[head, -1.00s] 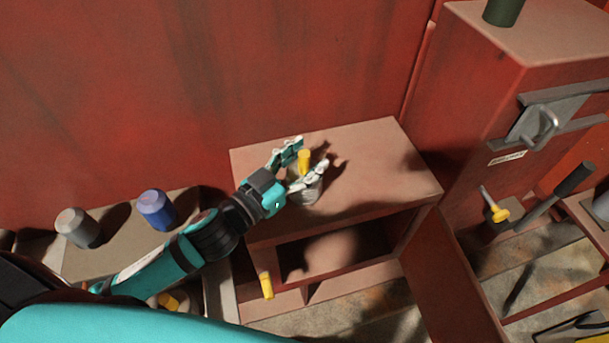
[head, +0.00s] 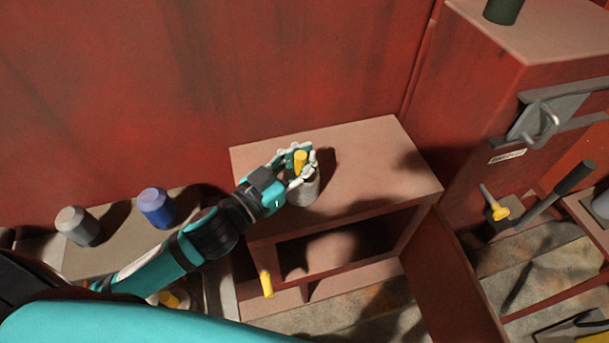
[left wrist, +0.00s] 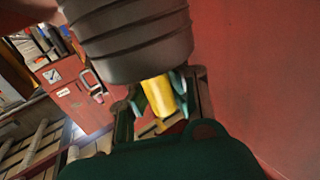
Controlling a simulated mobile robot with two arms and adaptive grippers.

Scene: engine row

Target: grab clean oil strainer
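The oil strainer, a grey ribbed cylinder (head: 304,192) with a yellow handle (head: 300,160), stands upright on top of the small red cabinet. My left gripper (head: 301,163) is at the strainer's top, its fingers closed in on both sides of the yellow handle. In the left wrist view the grey ribbed body (left wrist: 135,40) fills the upper middle, and the yellow handle (left wrist: 158,95) lies between the fingers. The strainer still appears to rest on the cabinet top. My right gripper is not in view.
The red cabinet top (head: 370,165) is otherwise clear; its front is open below, with a yellow handle (head: 266,284). Left stand a grey cylinder (head: 77,227) and a blue cylinder (head: 156,207). A red wall rises behind, and a tall red cabinet (head: 475,110) stands right.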

